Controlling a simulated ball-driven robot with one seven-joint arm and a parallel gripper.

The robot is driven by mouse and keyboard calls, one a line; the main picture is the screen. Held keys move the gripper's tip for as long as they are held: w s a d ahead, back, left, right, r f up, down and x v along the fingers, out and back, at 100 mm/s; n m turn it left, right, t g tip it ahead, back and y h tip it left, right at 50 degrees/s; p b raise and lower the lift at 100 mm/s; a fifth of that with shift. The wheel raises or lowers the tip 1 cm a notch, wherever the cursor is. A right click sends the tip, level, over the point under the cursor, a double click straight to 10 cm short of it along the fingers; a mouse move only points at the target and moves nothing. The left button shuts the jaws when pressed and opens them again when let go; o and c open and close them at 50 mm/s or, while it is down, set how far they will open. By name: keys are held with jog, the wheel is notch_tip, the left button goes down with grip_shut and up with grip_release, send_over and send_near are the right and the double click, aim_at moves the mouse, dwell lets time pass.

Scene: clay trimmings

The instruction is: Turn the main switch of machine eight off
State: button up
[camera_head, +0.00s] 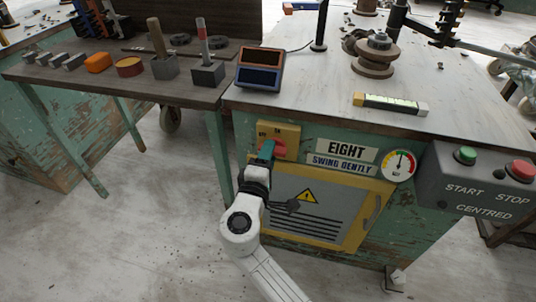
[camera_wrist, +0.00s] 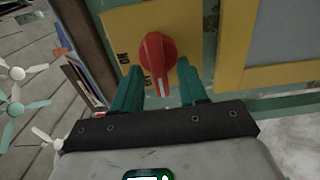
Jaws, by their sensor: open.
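The red rotary switch (camera_head: 279,149) sits on a yellow plate (camera_head: 292,131) on the green cabinet, left of the sign EIGHT (camera_head: 346,150). In the wrist view the red knob (camera_wrist: 156,52) is long, with a white mark at its lower end. Two small dark labels stand on the plate (camera_wrist: 112,24) left of the knob; the lower one is close to the white mark. My gripper (camera_head: 267,150) is at the switch. In the wrist view my gripper (camera_wrist: 161,80) is open, its green fingers on either side of the knob's lower end. Contact is unclear.
A yellow-framed vent door (camera_head: 312,212) lies below the switch, a gauge (camera_head: 399,165) to its right. A grey box with START (camera_head: 466,155) and STOP (camera_head: 521,169) buttons is further right. The worktop (camera_head: 310,95) overhangs above; a wooden bench (camera_head: 130,88) stands left.

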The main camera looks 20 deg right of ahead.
jog(key=p+v, duration=0.1)
jog(key=v, duration=0.9)
jog(key=shift+s, duration=0.2)
jog(key=shift+a, duration=0.1)
